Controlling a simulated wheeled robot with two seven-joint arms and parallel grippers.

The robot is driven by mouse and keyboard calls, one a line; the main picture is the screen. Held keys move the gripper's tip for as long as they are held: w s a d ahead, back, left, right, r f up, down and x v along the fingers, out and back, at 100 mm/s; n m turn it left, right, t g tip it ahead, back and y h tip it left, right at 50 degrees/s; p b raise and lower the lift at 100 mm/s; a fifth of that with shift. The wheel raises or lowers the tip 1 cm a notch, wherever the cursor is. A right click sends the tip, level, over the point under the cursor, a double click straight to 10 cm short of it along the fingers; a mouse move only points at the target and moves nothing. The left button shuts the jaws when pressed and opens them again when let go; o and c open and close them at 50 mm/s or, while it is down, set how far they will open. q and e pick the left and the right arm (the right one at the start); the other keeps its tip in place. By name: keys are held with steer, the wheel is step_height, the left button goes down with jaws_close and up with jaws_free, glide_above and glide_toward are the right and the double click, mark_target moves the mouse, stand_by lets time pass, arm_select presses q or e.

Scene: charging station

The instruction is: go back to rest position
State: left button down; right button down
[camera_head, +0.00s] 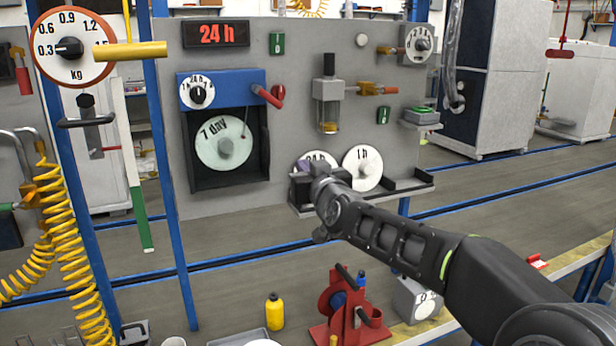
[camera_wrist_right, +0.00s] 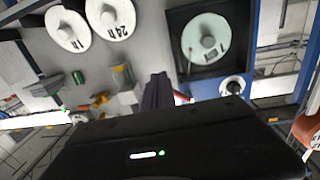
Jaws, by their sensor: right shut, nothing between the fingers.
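My right gripper (camera_head: 304,182) is in front of the grey panel, at the shelf with the white discs. It is shut and empty. In the right wrist view its dark fingers (camera_wrist_right: 158,92) are together, with the panel beyond. A white disc marked 24 h (camera_head: 318,160) stands on the shelf, partly hidden behind my gripper. A white disc marked 1 h (camera_head: 363,167) stands to its right. A disc marked 7 day (camera_head: 224,143) sits in the dark recorder box below the blue head. My left gripper does not show.
The grey panel (camera_head: 290,60) carries a red 24 h display (camera_head: 215,33), a glass-bowl filter (camera_head: 328,95) and valves. A kg gauge (camera_head: 70,47) and yellow coiled hoses (camera_head: 68,235) are at left. A red device (camera_head: 348,310) and a yellow bottle (camera_head: 274,312) are below.

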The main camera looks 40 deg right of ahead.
steer(key=shift+s+f, duration=0.1)
steer(key=shift+s, duration=0.45)
steer(key=w+a+f+g+y, duration=0.25)
steer(key=a+f, duration=0.35)
steer(key=f, duration=0.7)
steer(key=w+a+f+g+y, duration=0.1)
steer(key=w+a+f+y, duration=0.2)
steer(key=a+f, duration=0.65)
steer(key=s+a+f+g+y, duration=0.15)
steer(key=a+f, duration=0.25)
steer(key=f, duration=0.6)
steer(key=s+a+f+g+y, duration=0.1)
steer(key=s+a+f+g, duration=0.2)
steer(key=f, duration=0.7)
steer(key=s+a+f+n+g+y, duration=0.1)
steer(key=s+a+f+g, duration=0.1)
steer(key=s+a+f, duration=0.5)
steer(key=s+a+f+n+g+y, duration=0.1)
steer(key=s+a+f+g, duration=0.2)
steer(key=s+a+f, duration=0.3)
steer(key=s+a+f+g+y+p, duration=0.1)
steer(key=s+a+f, duration=0.6)
steer(key=s, duration=0.7)
steer(key=shift+s+a+f+n+g, duration=0.35)
steer(key=shift+a+n+g, duration=0.1)
steer(key=shift+g, duration=0.35)
